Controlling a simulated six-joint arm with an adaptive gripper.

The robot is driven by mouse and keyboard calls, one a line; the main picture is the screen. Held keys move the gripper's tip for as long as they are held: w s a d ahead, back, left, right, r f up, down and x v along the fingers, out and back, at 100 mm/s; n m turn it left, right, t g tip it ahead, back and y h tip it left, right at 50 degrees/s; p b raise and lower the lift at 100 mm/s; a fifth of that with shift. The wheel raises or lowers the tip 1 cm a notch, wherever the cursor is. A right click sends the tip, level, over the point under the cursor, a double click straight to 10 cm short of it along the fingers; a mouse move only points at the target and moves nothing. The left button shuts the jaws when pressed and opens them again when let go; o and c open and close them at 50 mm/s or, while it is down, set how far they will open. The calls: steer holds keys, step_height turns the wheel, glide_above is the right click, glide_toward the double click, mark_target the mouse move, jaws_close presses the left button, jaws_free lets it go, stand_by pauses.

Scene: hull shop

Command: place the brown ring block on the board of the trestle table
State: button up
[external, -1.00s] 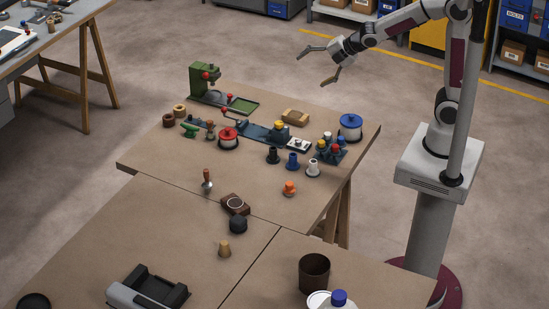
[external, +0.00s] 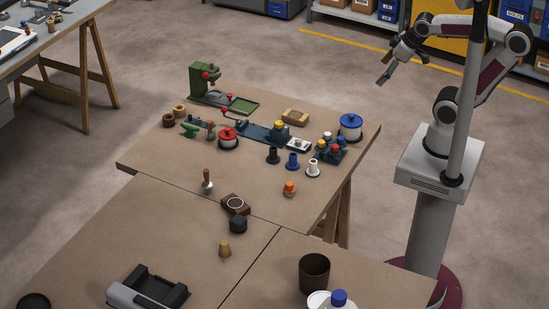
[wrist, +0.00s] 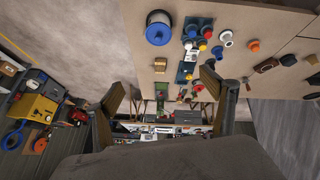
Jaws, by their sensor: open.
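On the trestle table (external: 255,185), a dark brown ring (external: 168,120) lies at the far left beside a tan ring (external: 179,110). A brown block with a pale ring on its top (external: 235,204) sits near the board's front seam; it also shows in the wrist view (wrist: 266,65). I cannot tell for sure which of these is the brown ring block. My gripper (external: 402,69) is open and empty, in the air beyond the table's right side. In the wrist view my open fingers (wrist: 165,100) hold nothing, and the left end of the table is partly hidden.
A green press (external: 204,85), a red-topped spool (external: 228,139), a blue-topped spool (external: 350,127) and several small knobs crowd the far board. An orange knob (external: 290,188) stands nearer. The board's middle left is mostly clear. A dark cup (external: 314,273) stands on the front boards.

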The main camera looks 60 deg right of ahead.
steer(key=s+m, duration=0.2)
steer(key=s, duration=0.2)
steer(key=shift+s+a+f+m+g, duration=0.1)
steer(key=shift+s+f+m+g, duration=0.2)
steer(key=shift+f+m, duration=0.1)
steer(key=shift+o, duration=0.4)
steer(key=shift+w, duration=0.1)
steer(key=w+a+f+m+g+y, duration=0.1)
steer(key=w+a+m+y, duration=0.4)
steer(key=a, duration=0.6)
steer(key=w+a+f+m+g+y, duration=0.1)
steer(key=w+a+f+g+y, duration=0.15)
steer(key=w+a, duration=0.7)
steer(key=w+a+m+g+y, duration=0.1)
steer(key=w+a+m+y, duration=0.25)
steer(key=a, duration=1.05)
steer(key=w+a+f+m+t, duration=0.1)
steer(key=w+a+f+m, duration=0.3)
steer(key=f, duration=0.4)
steer(key=w+a+f+m+t+y, duration=0.1)
steer(key=w+a+f+m, duration=0.3)
steer(key=f, duration=0.3)
steer(key=w+a+f+m+t, duration=0.2)
steer(key=w+a+f+m, duration=0.3)
steer(key=f, duration=0.3)
steer(key=shift+a+f+y, duration=0.3)
steer(key=shift+a+f, duration=0.05)
steer(key=shift+a, duration=0.2)
steer(key=shift+a, duration=0.15)
